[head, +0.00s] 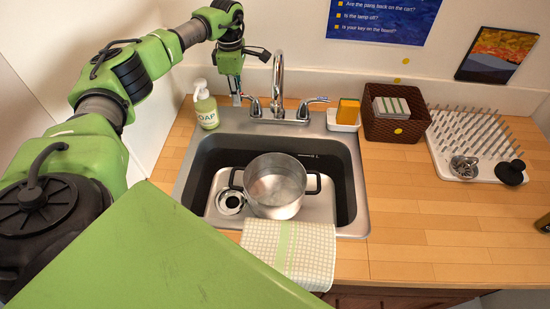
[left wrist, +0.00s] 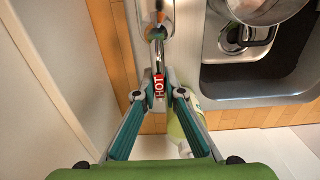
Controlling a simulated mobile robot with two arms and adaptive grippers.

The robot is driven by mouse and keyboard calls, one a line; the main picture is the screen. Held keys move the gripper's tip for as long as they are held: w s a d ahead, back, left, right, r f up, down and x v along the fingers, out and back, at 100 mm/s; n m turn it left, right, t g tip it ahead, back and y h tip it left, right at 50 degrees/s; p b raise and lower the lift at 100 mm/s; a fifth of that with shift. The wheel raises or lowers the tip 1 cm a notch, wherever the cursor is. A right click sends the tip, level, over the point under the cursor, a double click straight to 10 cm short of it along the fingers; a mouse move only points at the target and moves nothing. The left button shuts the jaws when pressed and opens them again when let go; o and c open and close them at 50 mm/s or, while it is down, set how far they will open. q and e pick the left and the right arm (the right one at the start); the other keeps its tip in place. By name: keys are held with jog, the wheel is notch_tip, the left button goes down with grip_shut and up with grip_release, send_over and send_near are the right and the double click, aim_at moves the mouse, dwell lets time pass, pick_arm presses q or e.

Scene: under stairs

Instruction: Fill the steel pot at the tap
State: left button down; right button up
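The steel pot (head: 275,196) stands upright in the sink basin (head: 345,190), below and in front of the chrome tap (head: 279,80). Its inside is pale and shiny; I cannot tell whether it holds water, and no stream shows. Part of the pot also shows at the top right of the left wrist view (left wrist: 262,8). My left gripper (head: 237,100) is at the tap's left handle. In the left wrist view, its fingertips (left wrist: 160,88) are closed in on both sides of the handle with the red HOT label (left wrist: 158,86). My right gripper is out of view.
A soap bottle (head: 205,108) stands beside my left gripper. A sponge (head: 347,111) in a dish, a brown basket (head: 397,128) and a drying rack (head: 465,145) are to the right. A checked towel (head: 290,255) hangs over the front edge. The right counter has free room.

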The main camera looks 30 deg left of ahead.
pick_arm(q)
jog(key=shift+r, duration=0.1)
jog(key=shift+s+d+r+n+p, duration=0.15)
jog(key=shift+n+p, duration=0.15)
jog(key=shift+p, duration=0.15)
jog(key=shift+s+d+n+p, duration=0.3)
jog(key=shift+s+n+p, duration=0.05)
jog(key=shift+n+p, duration=0.6)
jog(key=n+p, duration=0.1)
jog(key=s+d+n+p, duration=0.1)
jog(key=n, duration=0.1)
jog(key=shift+s+d+n+p, duration=0.1)
jog(key=shift+d+n+p, duration=0.1)
jog(key=shift+n+p, duration=0.2)
jog(key=shift+d+f+n, duration=0.1)
jog(key=shift+f+n, duration=0.1)
jog(key=shift+n, duration=0.15)
